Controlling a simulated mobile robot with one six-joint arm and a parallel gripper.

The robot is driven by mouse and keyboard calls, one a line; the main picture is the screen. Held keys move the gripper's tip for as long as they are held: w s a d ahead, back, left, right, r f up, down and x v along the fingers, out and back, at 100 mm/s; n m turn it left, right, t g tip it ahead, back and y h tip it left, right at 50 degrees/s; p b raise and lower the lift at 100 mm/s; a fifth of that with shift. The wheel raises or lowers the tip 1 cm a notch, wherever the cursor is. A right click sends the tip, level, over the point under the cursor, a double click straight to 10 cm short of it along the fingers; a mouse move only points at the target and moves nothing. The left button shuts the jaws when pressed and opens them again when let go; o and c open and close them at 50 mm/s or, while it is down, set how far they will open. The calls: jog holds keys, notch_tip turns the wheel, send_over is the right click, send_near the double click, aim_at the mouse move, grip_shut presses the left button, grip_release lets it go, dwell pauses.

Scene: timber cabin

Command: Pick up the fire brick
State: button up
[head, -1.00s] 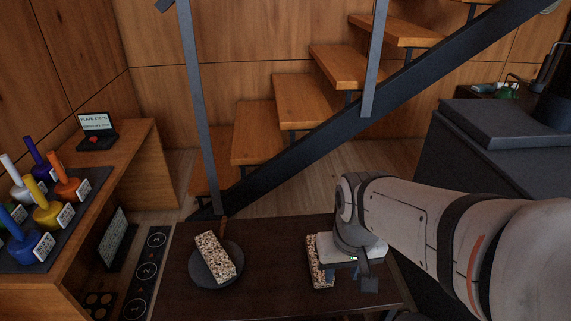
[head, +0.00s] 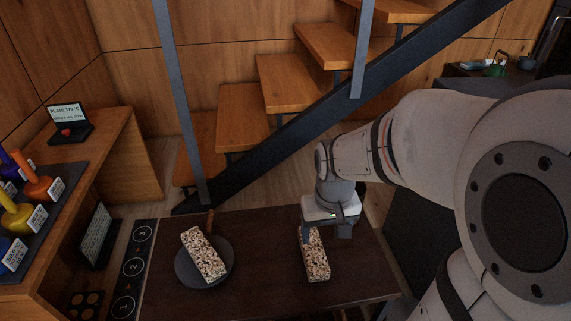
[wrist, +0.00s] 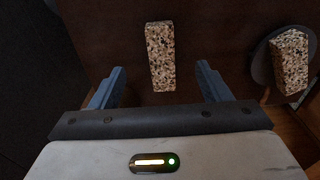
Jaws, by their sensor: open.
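Two speckled bricks lie on the dark table, and I cannot tell from looks which one is the fire brick. One brick (head: 317,260) lies directly on the tabletop; it also shows in the wrist view (wrist: 160,57). The other brick (head: 202,255) rests on a round dark pan (head: 185,277) to the left; in the wrist view this brick (wrist: 290,60) is at the right. My gripper (head: 326,236) is open and empty, above the far end of the tabletop brick. In the wrist view its blue fingers (wrist: 160,72) stand apart to either side of that brick.
The dark table (head: 262,290) is bare between the pan and the tabletop brick. A sloping steel stair rail (head: 290,133) and wooden stairs rise behind it. A numbered strip (head: 134,266) lies to the left, beside a wooden bench with coloured-handled items and a small screen (head: 68,118).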

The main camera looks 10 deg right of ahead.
aim_at(313, 247)
jog(key=shift+o, duration=0.5)
jog(key=shift+g, duration=0.3)
jog(key=w+f, duration=0.2)
jog(key=f, duration=0.1)
jog(key=w+f+b, duration=0.1)
jog(key=w+f, duration=0.1)
jog(key=f, duration=0.1)
jog(key=w+f, duration=0.2)
jog(key=f, duration=0.1)
jog(key=shift+w+a+f, duration=0.1)
jog(key=shift+w+f, duration=0.05)
jog(key=shift+w, duration=0.25)
notch_tip(313, 247, down, 3)
jog(key=shift+w+r+b, duration=0.1)
jog(key=shift+b, duration=0.65)
jog(key=f+b, duration=0.2)
jog(key=f, duration=0.3)
jog(key=shift+w+f+b, duration=0.15)
jog(key=shift+w+b, duration=0.05)
jog(key=shift+b, duration=0.2)
jog(key=c, duration=1.5)
